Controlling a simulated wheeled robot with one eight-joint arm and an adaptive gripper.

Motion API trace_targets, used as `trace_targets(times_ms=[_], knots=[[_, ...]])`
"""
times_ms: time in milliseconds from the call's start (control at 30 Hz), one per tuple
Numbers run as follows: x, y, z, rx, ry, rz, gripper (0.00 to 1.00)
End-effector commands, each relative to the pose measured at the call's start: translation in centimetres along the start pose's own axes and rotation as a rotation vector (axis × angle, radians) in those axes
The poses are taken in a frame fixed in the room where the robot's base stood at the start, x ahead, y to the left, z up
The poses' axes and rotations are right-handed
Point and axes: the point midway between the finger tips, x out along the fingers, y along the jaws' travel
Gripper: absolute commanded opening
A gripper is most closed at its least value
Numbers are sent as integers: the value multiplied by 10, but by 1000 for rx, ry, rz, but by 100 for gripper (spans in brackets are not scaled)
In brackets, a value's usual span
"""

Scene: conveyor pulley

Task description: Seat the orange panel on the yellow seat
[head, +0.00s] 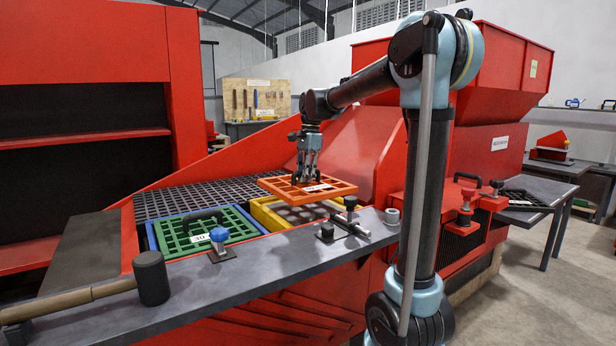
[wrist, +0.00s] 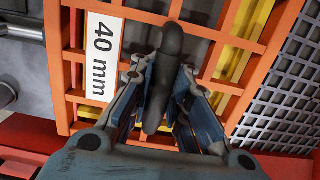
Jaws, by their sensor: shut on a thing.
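The orange panel (head: 318,188) is a grid with a dark handle and a white label; the wrist view shows the panel (wrist: 262,72) with its label reading 40 mm. My gripper (head: 306,180) is shut on the panel's dark handle (wrist: 168,75) from above. The panel hangs over the yellow seat (head: 264,218), a yellow frame that shows below its left and front edges. The yellow seat also shows through the panel's grid in the wrist view (wrist: 236,60). The panel looks raised above the seat and slightly tilted. Much of the seat is hidden under it.
A green panel (head: 181,231) in a blue frame lies left of the yellow seat. A mallet (head: 151,277) lies at the left. Dark mesh (head: 210,195) lies behind.

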Motion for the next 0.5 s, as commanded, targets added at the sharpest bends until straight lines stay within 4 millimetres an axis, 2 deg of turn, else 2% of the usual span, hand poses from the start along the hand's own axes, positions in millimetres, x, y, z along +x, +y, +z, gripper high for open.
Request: trace_targets(times_ms=[500], knots=[[3,2,-7,11,9,1,0]])
